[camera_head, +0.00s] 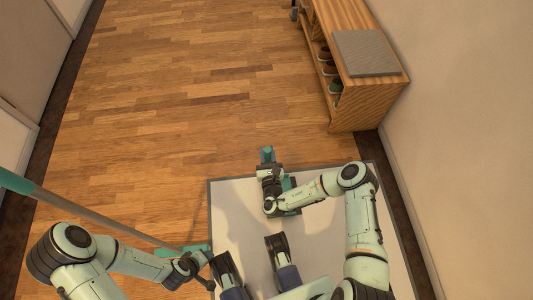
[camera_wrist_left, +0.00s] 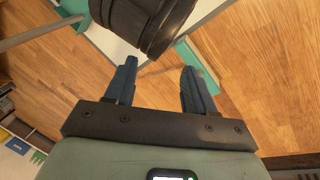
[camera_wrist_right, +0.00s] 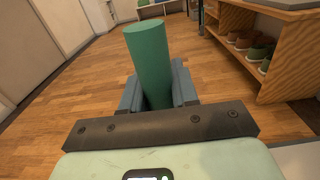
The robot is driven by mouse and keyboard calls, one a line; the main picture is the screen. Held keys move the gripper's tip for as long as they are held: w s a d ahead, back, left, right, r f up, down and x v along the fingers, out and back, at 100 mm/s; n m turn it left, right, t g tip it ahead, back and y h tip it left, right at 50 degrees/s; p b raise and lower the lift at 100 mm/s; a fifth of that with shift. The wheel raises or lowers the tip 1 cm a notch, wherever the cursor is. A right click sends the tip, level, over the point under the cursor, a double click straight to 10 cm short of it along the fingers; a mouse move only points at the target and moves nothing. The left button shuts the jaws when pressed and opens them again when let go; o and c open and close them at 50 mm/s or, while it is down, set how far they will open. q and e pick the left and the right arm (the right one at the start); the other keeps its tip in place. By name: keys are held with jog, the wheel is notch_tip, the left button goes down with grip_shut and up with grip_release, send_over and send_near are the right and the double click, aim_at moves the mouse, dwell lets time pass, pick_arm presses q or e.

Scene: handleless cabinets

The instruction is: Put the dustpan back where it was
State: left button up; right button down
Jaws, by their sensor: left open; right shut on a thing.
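The dustpan's teal handle (camera_head: 267,154) sticks out past my right gripper (camera_head: 268,168), above the far edge of the pale mat. More teal (camera_head: 290,184) shows behind the right wrist; the pan itself is mostly hidden. In the right wrist view my right gripper (camera_wrist_right: 157,92) is shut around the round teal handle (camera_wrist_right: 149,55), which stands up between the fingers. My left gripper (camera_wrist_left: 160,88) is open with nothing between its fingers in the left wrist view. In the head view it is small and partly hidden at the lower left.
A long grey pole (camera_head: 100,222) with a teal end crosses the lower left, near my left arm. A teal piece (camera_head: 180,250) lies by it. A wooden shoe bench (camera_head: 362,98) stands along the right wall. The wooden floor (camera_head: 180,90) ahead is clear.

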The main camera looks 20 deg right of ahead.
jog(key=shift+r, duration=0.1)
jog(key=c, duration=0.9)
grip_release()
jog(key=shift+f, duration=0.2)
jog(key=shift+o, duration=0.2)
jog(key=shift+r, duration=0.1)
jog(key=shift+s, duration=0.2)
pick_arm(q)
jog(key=shift+g+h, duration=0.4)
jog(key=shift+g, duration=0.3)
jog(key=s+r+p, duration=0.1)
jog(key=s+d+r+p, duration=0.1)
jog(key=s, duration=0.1)
jog(key=s+d+r+p, duration=0.1)
jog(key=shift+s+d+r, duration=0.1)
jog(key=shift+s+r, duration=0.1)
pick_arm(e)
jog(key=v, duration=1.1)
jog(key=shift+s+a, duration=0.2)
jog(key=shift+s, duration=0.1)
